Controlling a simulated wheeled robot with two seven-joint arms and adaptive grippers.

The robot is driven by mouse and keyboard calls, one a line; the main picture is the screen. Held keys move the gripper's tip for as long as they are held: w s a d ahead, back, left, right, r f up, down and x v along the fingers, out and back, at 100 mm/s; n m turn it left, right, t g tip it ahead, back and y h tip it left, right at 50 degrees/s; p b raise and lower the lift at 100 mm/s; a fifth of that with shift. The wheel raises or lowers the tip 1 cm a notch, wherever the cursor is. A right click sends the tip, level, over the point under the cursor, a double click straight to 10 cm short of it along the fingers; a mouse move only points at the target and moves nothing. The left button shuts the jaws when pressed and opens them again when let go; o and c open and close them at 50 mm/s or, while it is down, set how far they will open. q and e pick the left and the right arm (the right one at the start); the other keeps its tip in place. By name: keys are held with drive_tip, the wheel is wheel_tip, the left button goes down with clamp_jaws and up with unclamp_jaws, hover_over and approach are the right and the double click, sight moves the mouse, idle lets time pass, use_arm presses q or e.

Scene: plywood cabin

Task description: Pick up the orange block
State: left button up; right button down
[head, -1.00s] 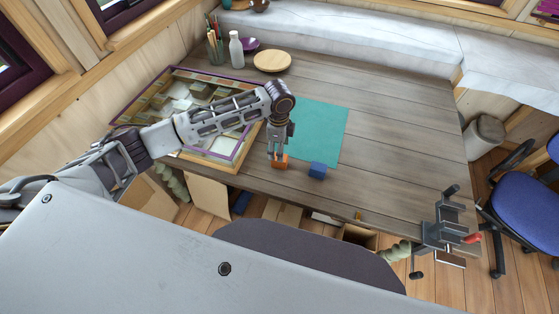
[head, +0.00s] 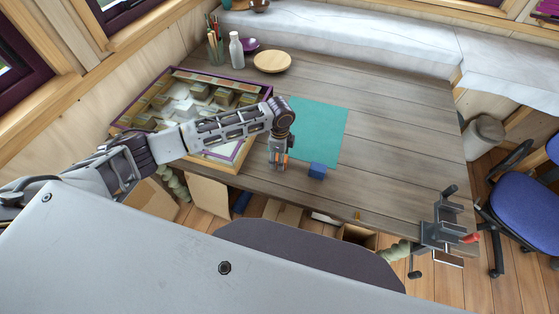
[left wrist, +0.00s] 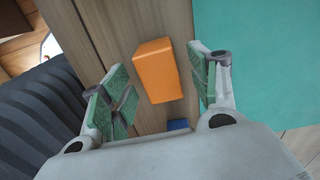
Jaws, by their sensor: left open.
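The orange block (head: 285,157) is mostly hidden behind my left gripper in the head view. In the left wrist view the orange block (left wrist: 158,72) lies on the wooden table between the two green-padded fingers, with gaps on both sides. My left gripper (head: 278,165) is open and straddles it from above, pointing down. My right gripper is not in view.
A blue block (head: 317,170) sits close to the right of my left gripper. A teal mat (head: 318,125) lies behind. A purple-edged display tray (head: 245,150) is to the left. A clamp (head: 440,230) grips the table's front right; the right tabletop is clear.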

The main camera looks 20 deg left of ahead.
use_arm(q)
drive_tip(key=shift+f, duration=0.7)
drive_tip(key=shift+c, duration=0.2)
drive_tip(key=c, duration=1.1)
drive_tip(key=shift+r+b, duration=0.4)
drive_tip(key=shift+r, duration=4.6)
